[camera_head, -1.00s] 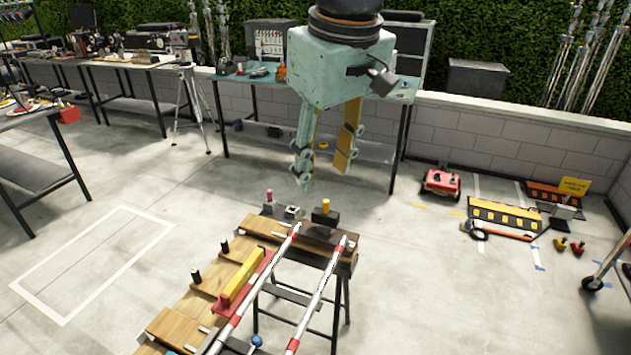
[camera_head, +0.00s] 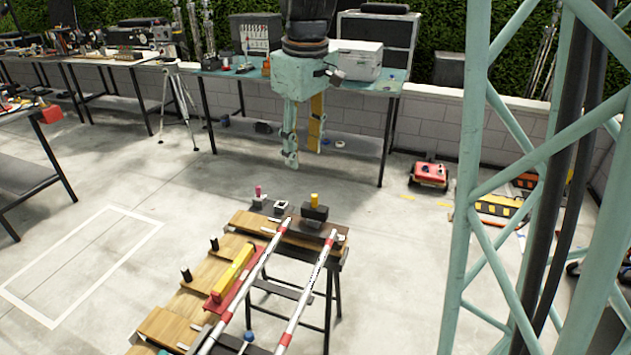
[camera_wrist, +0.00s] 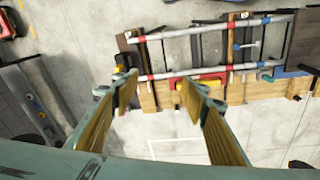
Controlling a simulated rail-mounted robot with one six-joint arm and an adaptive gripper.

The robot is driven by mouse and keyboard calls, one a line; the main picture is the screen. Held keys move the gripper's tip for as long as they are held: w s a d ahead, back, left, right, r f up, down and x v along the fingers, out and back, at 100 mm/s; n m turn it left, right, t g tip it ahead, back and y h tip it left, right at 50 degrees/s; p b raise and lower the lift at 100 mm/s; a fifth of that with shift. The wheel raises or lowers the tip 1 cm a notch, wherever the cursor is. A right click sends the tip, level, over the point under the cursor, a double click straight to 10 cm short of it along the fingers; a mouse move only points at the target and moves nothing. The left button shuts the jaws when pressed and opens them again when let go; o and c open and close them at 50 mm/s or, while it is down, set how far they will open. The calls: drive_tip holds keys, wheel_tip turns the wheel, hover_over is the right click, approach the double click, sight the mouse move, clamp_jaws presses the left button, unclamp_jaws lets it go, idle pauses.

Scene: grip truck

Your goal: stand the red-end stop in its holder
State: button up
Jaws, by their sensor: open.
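A small peg with a red-pink top (camera_head: 258,190) stands upright at the far left corner of the trestle bench; I take it for the red-end stop. Beside it is a grey block with a dark square opening (camera_head: 281,206), possibly the holder, though I cannot be sure. A yellow-topped peg (camera_head: 314,199) stands in a black block to the right. My gripper (camera_head: 302,155) is open and empty, pointing down, and appears above and beyond the bench's far end. In the wrist view my gripper (camera_wrist: 146,92) has its wooden-faced fingers apart with nothing between them; the red-topped peg is not clear there.
Two red-and-white rails (camera_head: 307,274) run along the bench, beside a yellow bar on a red base (camera_head: 233,273). Black pegs (camera_head: 186,275) stand along its left side. A teal worktable (camera_head: 216,72) is behind my gripper. My lattice column fills the right.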

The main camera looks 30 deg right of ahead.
drive_tip(key=w+d+f+n, duration=0.2)
drive_tip(key=w+d+f, duration=0.5)
drive_tip(key=w+f, duration=0.4)
drive_tip(key=n+g, duration=0.1)
drive_tip(key=g, duration=0.1)
hover_over(316, 207)
wheel_tip(316, 207, down, 12)
drive_tip(key=shift+w+f, duration=0.15)
drive_tip(key=shift+w+d+f+n, duration=0.25)
drive_tip(key=shift+d+f+n, duration=0.05)
drive_tip(key=shift+f, duration=0.35)
drive_tip(key=shift+f, duration=0.15)
drive_tip(key=shift+f+b, duration=1)
drive_tip(key=shift+f, duration=5.75)
drive_tip(key=shift+c, duration=0.5)
drive_tip(key=c, duration=1)
drive_tip(key=shift+o, duration=0.2)
drive_tip(key=shift+r+p, duration=0.85)
drive_tip(key=shift+r, duration=1)
